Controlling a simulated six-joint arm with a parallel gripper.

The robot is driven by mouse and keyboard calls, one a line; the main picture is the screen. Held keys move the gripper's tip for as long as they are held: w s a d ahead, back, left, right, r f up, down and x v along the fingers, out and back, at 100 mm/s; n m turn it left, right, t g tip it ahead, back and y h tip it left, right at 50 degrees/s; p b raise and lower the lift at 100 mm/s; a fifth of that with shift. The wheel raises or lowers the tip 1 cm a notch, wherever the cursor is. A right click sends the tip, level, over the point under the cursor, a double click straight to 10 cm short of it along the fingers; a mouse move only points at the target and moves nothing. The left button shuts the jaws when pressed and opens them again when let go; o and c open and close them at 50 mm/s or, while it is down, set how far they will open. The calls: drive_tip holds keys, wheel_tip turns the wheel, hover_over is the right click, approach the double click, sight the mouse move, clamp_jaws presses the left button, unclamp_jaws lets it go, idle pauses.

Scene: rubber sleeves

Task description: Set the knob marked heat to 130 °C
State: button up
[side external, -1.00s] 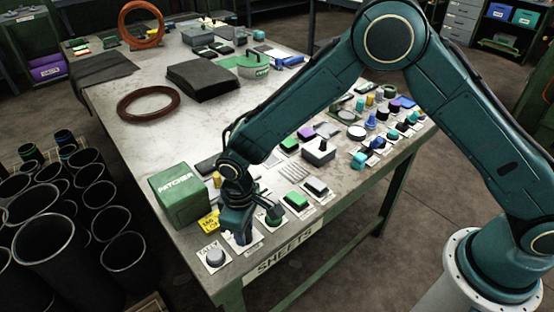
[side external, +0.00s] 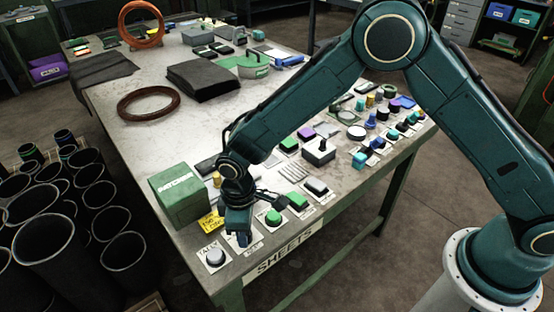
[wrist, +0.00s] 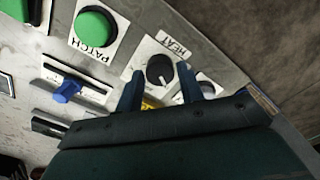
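The knob marked HEAT (wrist: 160,70) is a dark round knob on a white card, with a light mark on its face that is too small to read as a temperature. In the wrist view my gripper (wrist: 160,69) is open, with one finger on each side of the knob and gaps between fingers and knob. I cannot tell how far the fingers reach down beside it. In the side view my gripper (side external: 238,238) points down over the HEAT card (side external: 255,246) at the table's near corner and hides the knob.
A green PATCH button (wrist: 95,27) sits beside the HEAT card. A pale round button (side external: 215,257) stands on the other side, near the table's corner. A blue lever (wrist: 68,91) is close by. A green box (side external: 180,195) stands behind my gripper. Several more controls line the edge.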

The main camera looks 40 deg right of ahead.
drive_tip(key=shift+o, duration=1.1)
wheel_tip(320, 180, up, 14)
drive_tip(key=shift+f, duration=0.1)
